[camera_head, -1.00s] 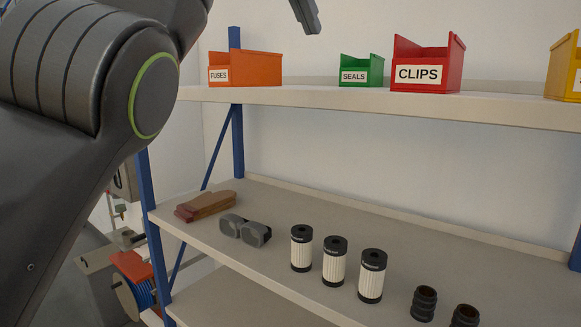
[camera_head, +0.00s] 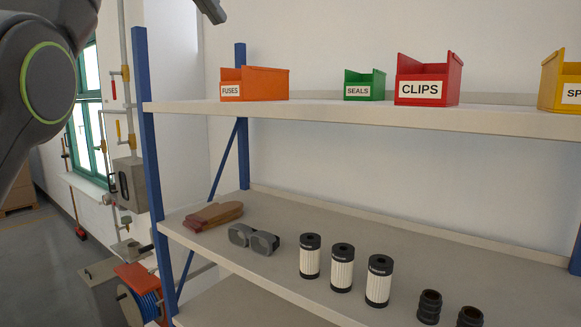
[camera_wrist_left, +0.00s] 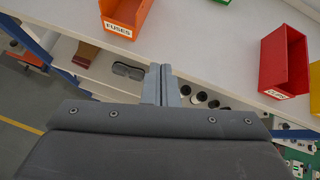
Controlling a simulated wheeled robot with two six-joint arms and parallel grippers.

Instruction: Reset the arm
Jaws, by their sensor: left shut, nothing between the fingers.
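My left gripper (camera_head: 212,10) shows at the top of the head view, above and in front of the upper shelf, with my left arm at the left edge. In the left wrist view the gripper (camera_wrist_left: 161,84) is shut, its two fingers together with nothing between them. It is apart from the shelf and the bins. My right gripper is in neither view.
The upper shelf (camera_head: 330,110) bears an orange FUSES bin (camera_head: 262,84), a green SEALS bin (camera_head: 364,86), a red CLIPS bin (camera_head: 428,80) and a yellow bin (camera_head: 556,82). The lower shelf holds gloves (camera_head: 214,215), filters (camera_head: 342,268) and black fittings (camera_head: 429,307). A blue post (camera_head: 149,130) stands left.

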